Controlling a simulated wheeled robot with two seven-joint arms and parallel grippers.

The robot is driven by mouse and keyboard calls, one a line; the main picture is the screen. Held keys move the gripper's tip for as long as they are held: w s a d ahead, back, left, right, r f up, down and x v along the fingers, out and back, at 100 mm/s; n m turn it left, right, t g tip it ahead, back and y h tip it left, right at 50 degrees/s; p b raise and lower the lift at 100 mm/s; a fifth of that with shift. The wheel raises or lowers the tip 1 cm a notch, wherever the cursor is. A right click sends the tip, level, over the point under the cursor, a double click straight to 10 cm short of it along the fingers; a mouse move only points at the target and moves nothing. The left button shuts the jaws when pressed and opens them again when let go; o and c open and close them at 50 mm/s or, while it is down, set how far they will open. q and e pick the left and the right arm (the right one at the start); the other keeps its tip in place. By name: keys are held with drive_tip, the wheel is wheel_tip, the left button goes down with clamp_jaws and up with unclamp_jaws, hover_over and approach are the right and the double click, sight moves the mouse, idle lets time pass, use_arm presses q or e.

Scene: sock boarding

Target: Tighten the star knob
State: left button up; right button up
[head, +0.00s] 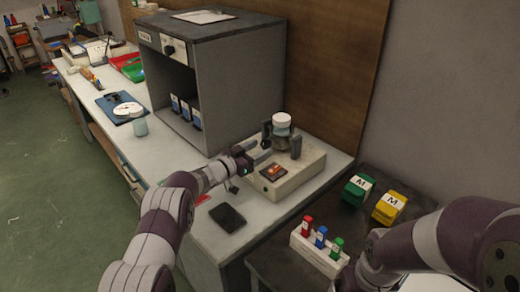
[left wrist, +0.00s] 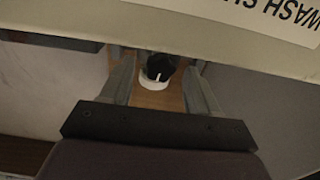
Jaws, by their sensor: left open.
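A beige bench unit (head: 300,179) stands near the right end of the pale bench. On it is a dark fixture with upright posts, topped by a white round cap (head: 281,120). My left gripper (head: 264,151) is open in front of this fixture. In the left wrist view a black round knob (left wrist: 160,67) with a white mark sits on a white ring, between the open fingers (left wrist: 158,75) as seen from there. I cannot tell whether this is the star knob, or whether the fingers touch it. My right arm comes in at the right; its gripper is out of view.
A grey open-fronted cabinet (head: 215,80) stands left of the unit. A black flat device (head: 227,218) lies on the bench front.

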use_arm(q)
drive_tip(key=shift+w+d, duration=0.3)
drive_tip(key=shift+w, duration=0.1)
use_arm(e)
drive_tip(key=shift+a, duration=0.1)
use_arm(q)
drive_tip(key=shift+c, duration=0.2)
drive_tip(key=c, duration=1)
drive_tip(key=m+b, duration=0.5)
drive_tip(key=shift+f, duration=0.25)
use_arm(e)
wheel_tip(320, 180, down, 5)
drive_tip(key=shift+f, duration=0.2)
use_arm(q)
drive_tip(key=shift+r, duration=0.15)
drive_tip(key=shift+r+m, duration=0.1)
drive_tip(key=shift+m, duration=0.2)
use_arm(e)
drive_tip(key=shift+r, duration=0.1)
